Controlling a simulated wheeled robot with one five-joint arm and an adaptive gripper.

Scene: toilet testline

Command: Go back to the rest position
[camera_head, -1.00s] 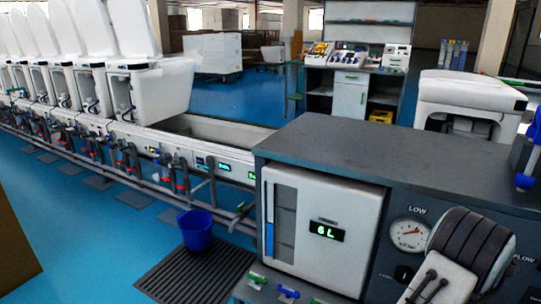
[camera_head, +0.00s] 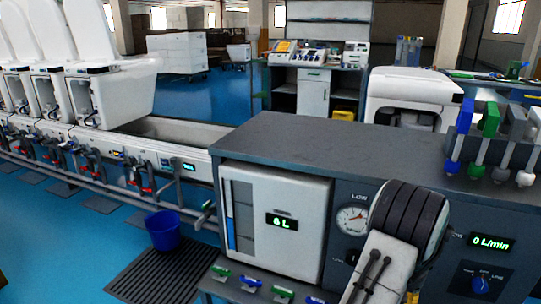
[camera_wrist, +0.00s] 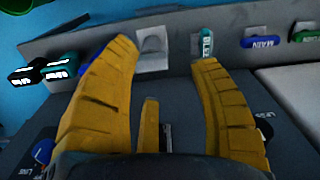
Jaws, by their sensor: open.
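My gripper (camera_wrist: 165,75) shows in the wrist view as two yellow ribbed fingers spread apart, with nothing between them. Beyond the fingertips is a grey panel edge with a grey handle (camera_wrist: 152,48) and a teal handle (camera_wrist: 207,45) on it. My fingers look apart from both. In the head view my arm rises at the lower right in front of the test bench (camera_head: 290,145), and it hides part of the bench front. The fingers are mostly out of that view.
A white box front with a "6 L" display (camera_head: 281,222) and a gauge (camera_head: 352,218) are on the bench. Coloured valve handles (camera_head: 490,120) stand at its right. A blue bucket (camera_head: 162,231) stands by a dark floor mat (camera_head: 165,275).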

